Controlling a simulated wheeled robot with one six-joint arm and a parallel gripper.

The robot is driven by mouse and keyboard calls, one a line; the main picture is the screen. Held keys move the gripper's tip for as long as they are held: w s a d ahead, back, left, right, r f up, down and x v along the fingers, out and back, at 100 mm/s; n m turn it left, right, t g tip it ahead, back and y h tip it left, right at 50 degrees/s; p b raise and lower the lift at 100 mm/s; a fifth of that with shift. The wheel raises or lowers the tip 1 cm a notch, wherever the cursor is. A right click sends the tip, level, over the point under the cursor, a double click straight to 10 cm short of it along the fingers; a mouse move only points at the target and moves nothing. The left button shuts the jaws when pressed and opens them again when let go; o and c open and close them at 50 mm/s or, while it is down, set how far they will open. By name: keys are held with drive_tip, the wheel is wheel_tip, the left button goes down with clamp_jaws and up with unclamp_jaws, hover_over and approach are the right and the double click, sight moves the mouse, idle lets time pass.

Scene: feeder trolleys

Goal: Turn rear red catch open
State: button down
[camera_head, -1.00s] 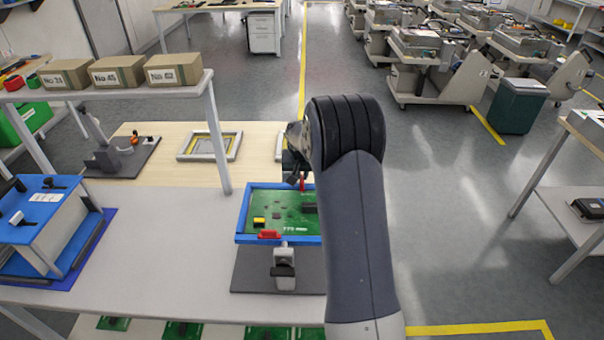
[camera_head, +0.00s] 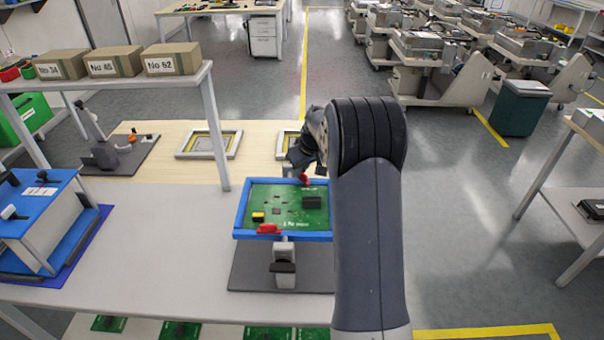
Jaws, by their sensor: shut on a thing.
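A green circuit board (camera_head: 275,206) sits in a blue frame (camera_head: 262,237) on a stand over a dark base plate. The front red catch (camera_head: 268,229) lies along the front edge of the frame. The rear red catch (camera_head: 305,179) shows as a small red piece at the far edge, right of the middle. My gripper (camera_head: 300,168) is at the rear catch and shut on it; the arm's wrist hides part of the fingers. The right edge of the frame is partly behind my arm.
A grey-and-yellow frame (camera_head: 209,144) lies on the wooden bench part. The white table between is clear.

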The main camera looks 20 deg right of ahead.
drive_tip(key=n+y+b, duration=0.1)
drive_tip(key=n, duration=0.1)
drive_tip(key=n+g+b, duration=0.1)
drive_tip(key=n, duration=0.2)
drive_tip(key=shift+a+n+y, duration=0.15)
drive_tip(key=shift+n+y, duration=0.15)
drive_tip(key=shift+y, duration=0.1)
drive_tip(key=n, duration=0.1)
drive_tip(key=n+g, duration=0.1)
drive_tip(key=n, duration=0.1)
drive_tip(key=n+y, duration=0.1)
drive_tip(key=shift+s+a+n+g, duration=0.15)
drive_tip(key=shift+s+n+g, duration=0.15)
drive_tip(key=shift+n, duration=0.1)
drive_tip(key=c, duration=1.5)
unclamp_jaws()
drive_tip(key=shift+c, duration=0.2)
drive_tip(key=v, duration=1)
drive_tip(key=shift+d+r, duration=0.25)
drive_tip(key=shift+r, duration=0.1)
